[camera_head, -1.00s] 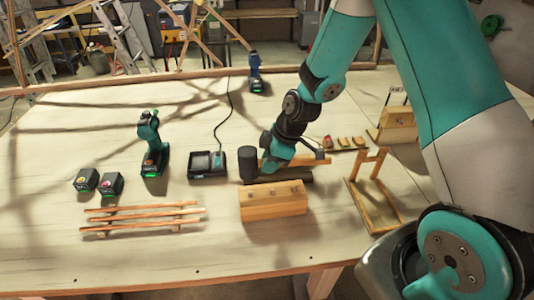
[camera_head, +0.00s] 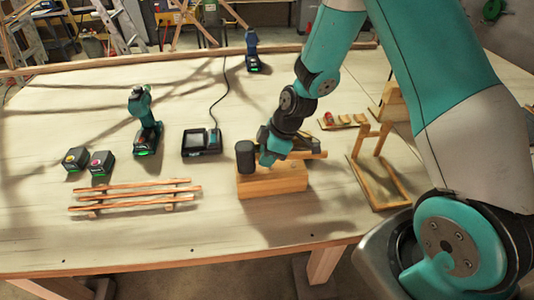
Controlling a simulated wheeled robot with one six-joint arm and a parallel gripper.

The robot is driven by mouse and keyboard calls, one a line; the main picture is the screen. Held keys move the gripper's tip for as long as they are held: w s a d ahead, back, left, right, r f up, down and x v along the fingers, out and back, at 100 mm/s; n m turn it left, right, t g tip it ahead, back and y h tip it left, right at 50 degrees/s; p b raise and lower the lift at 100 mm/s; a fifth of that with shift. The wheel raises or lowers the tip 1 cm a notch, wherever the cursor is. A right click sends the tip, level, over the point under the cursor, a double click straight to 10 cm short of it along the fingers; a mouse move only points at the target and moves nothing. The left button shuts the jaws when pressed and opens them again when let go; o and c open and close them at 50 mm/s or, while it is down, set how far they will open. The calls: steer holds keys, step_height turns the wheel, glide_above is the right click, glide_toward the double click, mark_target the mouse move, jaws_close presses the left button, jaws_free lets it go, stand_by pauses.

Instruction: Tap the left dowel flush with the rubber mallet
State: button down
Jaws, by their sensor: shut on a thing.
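The rubber mallet has a black head (camera_head: 245,156) and a pale wooden handle (camera_head: 314,155) that runs to the right. My gripper (camera_head: 269,157) is shut on the mallet's handle just right of the head. The wooden block (camera_head: 272,183) lies below them in the picture. The mallet head is at the block's left end, over its top; I cannot tell whether it touches. The block's top and its dowels, the left one included, are hidden behind the mallet and my gripper.
A charger (camera_head: 201,142), a green drill (camera_head: 145,121) and two batteries (camera_head: 88,161) stand to the left. Laths on supports (camera_head: 135,195) lie front left. A wooden frame (camera_head: 375,168) stands close on the right. The table front is clear.

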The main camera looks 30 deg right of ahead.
steer(key=shift+f, duration=0.85)
steer(key=shift+r+p, duration=2)
steer(key=shift+r, duration=0.95)
step_height(320, 180, up, 4)
steer(key=p, duration=0.2)
steer(key=shift+r+p, duration=0.1)
steer(key=shift+p, duration=0.3)
steer(key=shift+s, duration=0.1)
